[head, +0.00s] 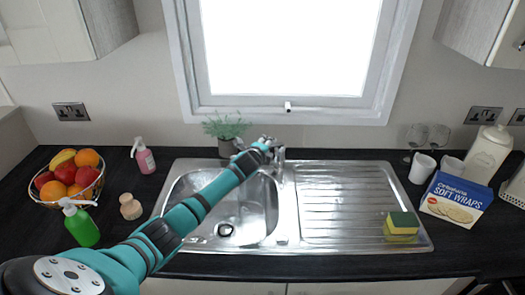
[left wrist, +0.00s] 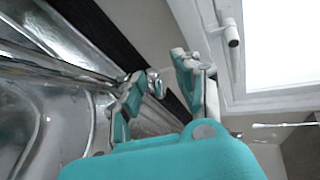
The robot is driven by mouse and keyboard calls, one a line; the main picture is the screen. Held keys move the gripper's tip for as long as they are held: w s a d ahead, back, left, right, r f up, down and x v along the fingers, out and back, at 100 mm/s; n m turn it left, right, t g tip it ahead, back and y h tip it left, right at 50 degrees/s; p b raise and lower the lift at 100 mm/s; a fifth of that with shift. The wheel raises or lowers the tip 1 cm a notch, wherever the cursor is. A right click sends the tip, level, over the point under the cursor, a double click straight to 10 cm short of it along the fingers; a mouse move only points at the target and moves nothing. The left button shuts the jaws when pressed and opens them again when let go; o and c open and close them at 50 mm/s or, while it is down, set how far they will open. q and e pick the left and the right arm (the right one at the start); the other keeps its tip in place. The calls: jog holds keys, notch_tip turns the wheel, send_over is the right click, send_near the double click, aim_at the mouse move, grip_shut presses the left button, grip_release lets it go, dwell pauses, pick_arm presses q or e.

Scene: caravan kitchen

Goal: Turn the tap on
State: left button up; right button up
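The chrome tap (head: 279,155) stands at the back of the steel sink (head: 240,215), between the bowl and the drainer. My left arm reaches across the bowl, and my left gripper (head: 264,143) is beside the tap's top, just left of it. In the left wrist view the left gripper (left wrist: 162,72) has its two fingers apart with nothing held. A small chrome part of the tap (left wrist: 154,84) shows in the gap between the fingertips. I cannot tell whether a finger touches it. Part of the tap is hidden by the gripper. My right gripper is not in view.
A potted plant (head: 226,130) stands close behind the left gripper, below the window (head: 290,50). A soap bottle (head: 144,158), fruit basket (head: 68,180) and green bottle (head: 80,224) are left. A sponge (head: 402,226) lies on the drainer; a wraps box (head: 455,200) is right.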

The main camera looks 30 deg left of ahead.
pick_arm(q)
jog(key=v, duration=1.1)
jog(key=shift+s, duration=0.25)
